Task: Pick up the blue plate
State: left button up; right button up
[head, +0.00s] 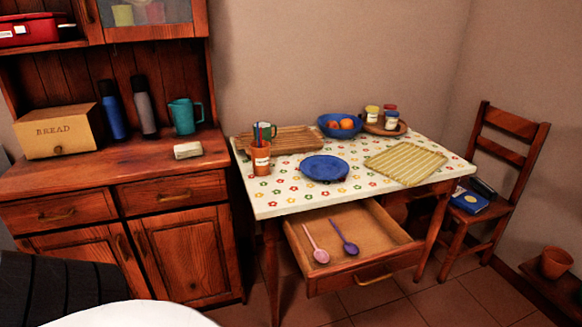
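The blue plate (324,168) lies flat on the table with the flowered white top (287,203). It is near the middle of the tabletop, towards the front edge, and nothing rests on it. Neither of my grippers shows in the head view.
An orange cup (260,158), a wooden board (283,140), a blue fruit bowl (340,125) and a striped mat (405,163) surround the plate. An open drawer (350,235) holding two spoons juts out below. A chair (490,190) stands right; a dresser (120,200) stands left.

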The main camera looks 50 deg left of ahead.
aim_at(321, 167)
jog(key=u, duration=1.7)
